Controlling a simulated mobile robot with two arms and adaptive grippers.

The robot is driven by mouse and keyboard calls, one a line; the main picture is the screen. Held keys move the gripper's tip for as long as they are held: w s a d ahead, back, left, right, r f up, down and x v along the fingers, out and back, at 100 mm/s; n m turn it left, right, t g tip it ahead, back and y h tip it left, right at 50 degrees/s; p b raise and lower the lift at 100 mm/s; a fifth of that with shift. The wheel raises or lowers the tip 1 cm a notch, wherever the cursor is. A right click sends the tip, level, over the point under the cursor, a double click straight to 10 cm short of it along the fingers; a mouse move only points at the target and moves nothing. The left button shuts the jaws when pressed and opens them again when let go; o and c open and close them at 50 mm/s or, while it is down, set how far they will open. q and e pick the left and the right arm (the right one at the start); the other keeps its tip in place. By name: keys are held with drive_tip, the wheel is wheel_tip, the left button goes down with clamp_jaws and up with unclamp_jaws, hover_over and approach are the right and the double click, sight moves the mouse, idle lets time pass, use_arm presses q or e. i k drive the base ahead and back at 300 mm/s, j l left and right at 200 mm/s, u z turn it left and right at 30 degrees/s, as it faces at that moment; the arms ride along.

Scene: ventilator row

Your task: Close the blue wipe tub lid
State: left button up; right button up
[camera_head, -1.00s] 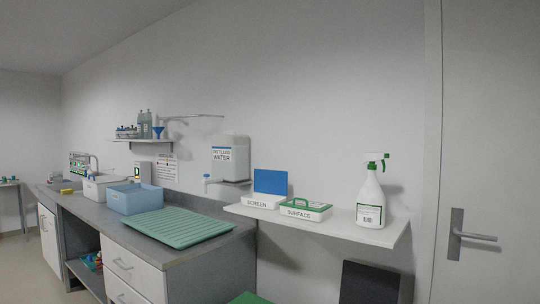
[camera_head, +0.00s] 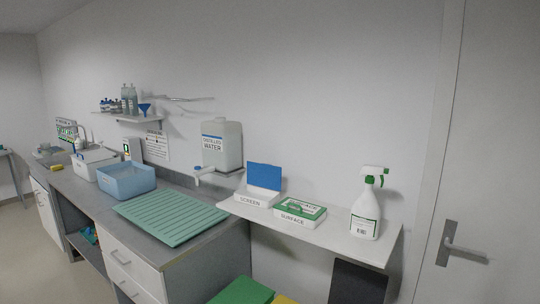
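The wipe tub labelled SCREEN (camera_head: 251,199) is a white box on the wall shelf, with its blue lid (camera_head: 264,176) standing up open at the back. Beside it on the right is the white tub labelled SURFACE (camera_head: 297,219), whose green lid (camera_head: 301,206) lies shut on top. Neither of my grippers shows in the head view.
The shelf (camera_head: 330,235) also holds a white spray bottle (camera_head: 366,212) with a green collar at its right end. A green ridged mat (camera_head: 170,216) and a blue bin (camera_head: 126,181) lie on the counter to the left. A door (camera_head: 490,170) is at right.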

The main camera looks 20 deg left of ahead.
sight(262, 174)
drive_tip(key=i+j+z, duration=0.2)
drive_tip(key=j+z, duration=0.2)
drive_tip(key=j, duration=0.4)
drive_tip(key=i+j+z, duration=0.1)
drive_tip(key=j+z, duration=0.3)
drive_tip(key=j, duration=0.45)
drive_tip(key=j+z, duration=0.45)
drive_tip(key=j, duration=0.4)
